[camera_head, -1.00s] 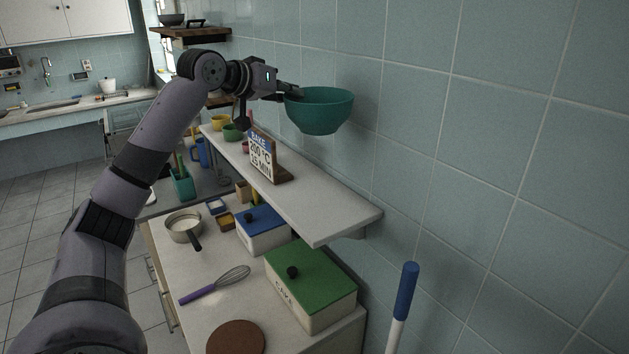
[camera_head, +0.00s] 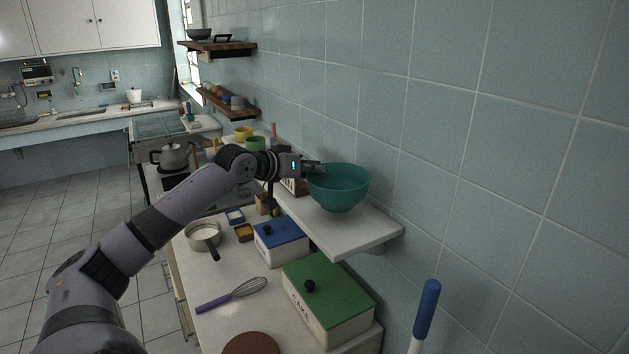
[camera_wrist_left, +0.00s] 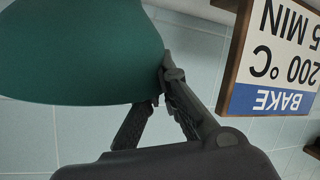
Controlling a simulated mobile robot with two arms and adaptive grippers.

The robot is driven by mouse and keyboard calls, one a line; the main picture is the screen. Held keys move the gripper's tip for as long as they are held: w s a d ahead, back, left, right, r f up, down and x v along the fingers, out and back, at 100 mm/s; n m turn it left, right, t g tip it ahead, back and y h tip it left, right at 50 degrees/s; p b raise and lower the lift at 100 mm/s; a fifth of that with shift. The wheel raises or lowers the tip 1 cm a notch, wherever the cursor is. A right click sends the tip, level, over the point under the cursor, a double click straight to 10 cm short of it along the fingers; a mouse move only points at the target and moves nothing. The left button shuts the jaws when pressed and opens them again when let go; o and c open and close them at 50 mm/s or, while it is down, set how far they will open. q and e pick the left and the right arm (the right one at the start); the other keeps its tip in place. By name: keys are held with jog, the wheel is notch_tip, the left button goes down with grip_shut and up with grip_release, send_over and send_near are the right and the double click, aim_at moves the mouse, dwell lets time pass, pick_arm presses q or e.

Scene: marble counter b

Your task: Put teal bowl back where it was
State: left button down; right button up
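The teal bowl (camera_head: 341,188) is upright at the near part of the wall shelf (camera_head: 352,232). I cannot tell whether its base touches the shelf. My left gripper (camera_head: 314,168) is shut on the bowl's left rim. In the left wrist view the bowl (camera_wrist_left: 85,55) fills the upper left, and the fingers (camera_wrist_left: 160,95) meet at its edge. My right gripper is in neither view.
The BAKE sign (camera_wrist_left: 275,55) stands close beside the bowl, mostly hidden behind my arm in the head view. Below the shelf are a green-lidded box (camera_head: 328,297), a blue-lidded box (camera_head: 281,240), a whisk (camera_head: 232,294) and a saucepan (camera_head: 204,236).

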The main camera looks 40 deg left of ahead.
pick_arm(q)
notch_tip(320, 180, down, 2)
jog(key=shift+f+p, duration=0.2)
jog(key=shift+p, duration=0.25)
jog(key=shift+f, duration=0.3)
jog(key=c, duration=2.3)
grip_release()
jog(key=shift+f, duration=0.15)
jog(key=o, duration=0.5)
jog(key=shift+s, duration=0.15)
